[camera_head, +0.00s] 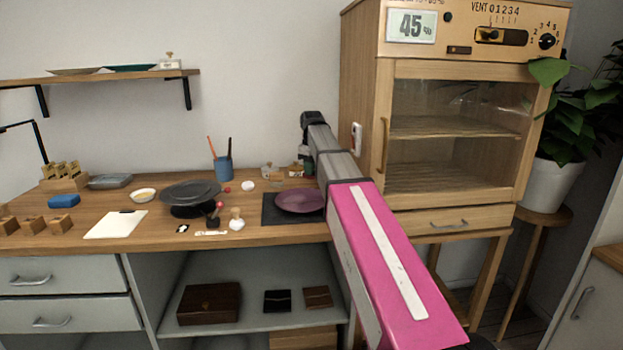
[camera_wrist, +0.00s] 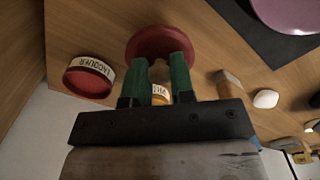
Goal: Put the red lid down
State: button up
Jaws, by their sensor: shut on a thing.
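The red lid (camera_wrist: 160,42) is a round disc at the tips of my gripper (camera_wrist: 162,64) in the wrist view. The two green fingers are shut on it; their exact grip is partly hidden. I cannot tell how far the lid is from the wooden table top. An open jar labelled LACQUER (camera_wrist: 105,67), red inside, stands left of the fingers. Another pale labelled jar (camera_wrist: 160,95) shows between the fingers, mostly hidden. In the head view my arm covers most of the gripper, and the lid cannot be made out.
A purple plate (camera_head: 300,200) lies on a dark mat (camera_head: 277,217) in front of the jars. A blue pen cup (camera_head: 223,169) and a dark turntable (camera_head: 190,190) stand further left. A wooden cabinet (camera_head: 399,200) is close on the right. A white round object (camera_wrist: 265,99) lies right of the fingers.

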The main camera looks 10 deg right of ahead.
aim_at(312, 184)
jog(key=shift+f, duration=1.8)
jog(key=shift+f, duration=0.2)
jog(key=o, duration=0.9)
jog(key=shift+r, duration=0.15)
notch_tip(312, 184, up, 11)
jog(key=shift+r, duration=0.6)
jog(key=shift+s, duration=0.1)
